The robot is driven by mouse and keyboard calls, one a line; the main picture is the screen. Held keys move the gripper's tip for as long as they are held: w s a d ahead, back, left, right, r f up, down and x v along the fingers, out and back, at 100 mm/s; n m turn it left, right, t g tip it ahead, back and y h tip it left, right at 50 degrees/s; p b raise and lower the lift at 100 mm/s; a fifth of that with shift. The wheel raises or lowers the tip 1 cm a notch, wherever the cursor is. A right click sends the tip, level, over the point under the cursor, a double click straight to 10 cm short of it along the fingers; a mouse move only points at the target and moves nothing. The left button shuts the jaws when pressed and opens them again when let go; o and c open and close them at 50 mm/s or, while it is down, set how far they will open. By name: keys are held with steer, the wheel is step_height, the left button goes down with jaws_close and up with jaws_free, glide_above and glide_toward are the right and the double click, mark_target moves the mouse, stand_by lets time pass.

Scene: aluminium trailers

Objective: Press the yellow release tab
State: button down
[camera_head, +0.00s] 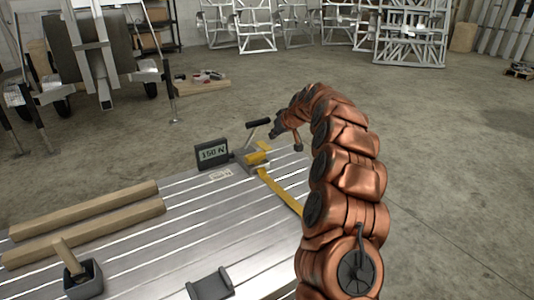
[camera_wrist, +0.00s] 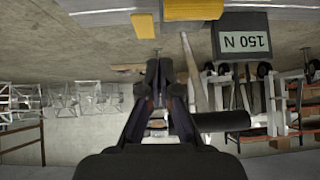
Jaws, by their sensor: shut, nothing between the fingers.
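The ratchet buckle sits on the slatted metal deck (camera_head: 205,225). A small yellow tab (camera_head: 263,146) shows on it, beside a larger yellow block (camera_head: 257,158). In the upside-down wrist view, the small tab (camera_wrist: 143,25) lies just beyond the fingertips, slightly left of them, and the larger yellow block (camera_wrist: 193,9) is to its right. My gripper (camera_wrist: 159,64) is shut and empty, its dark fingers together with no visible contact with the tab. In the head view, my gripper is near the buckle, but its fingertips are hard to make out.
A black-handled lever (camera_head: 258,123) rises beside the buckle and shows close to my fingers at right in the wrist view (camera_wrist: 222,121). A display (camera_head: 212,153) reads 150 N. A yellow strap (camera_head: 284,193) runs across the deck. Two wooden beams (camera_head: 85,228) lie left. The floor at right is open.

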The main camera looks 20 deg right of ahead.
steer(key=shift+w+d+f, duration=0.3)
steer(key=shift+d+f, duration=0.1)
steer(key=shift+d, duration=0.15)
steer(key=shift+w+d+f, duration=0.25)
steer(key=shift+d+f, duration=0.1)
steer(key=shift+d, duration=0.15)
steer(key=b, duration=0.2)
glide_toward(265, 147)
steer(key=shift+d+x, duration=0.2)
steer(key=shift+x, duration=1.05)
steer(key=shift+a+b+x, duration=0.15)
steer(key=shift+b+x, duration=0.1)
steer(key=shift+x, duration=0.75)
steer(key=shift+a+b+x, duration=0.1)
steer(key=shift+b+x, duration=0.15)
steer(key=shift+x, duration=0.75)
steer(key=shift+r, duration=0.1)
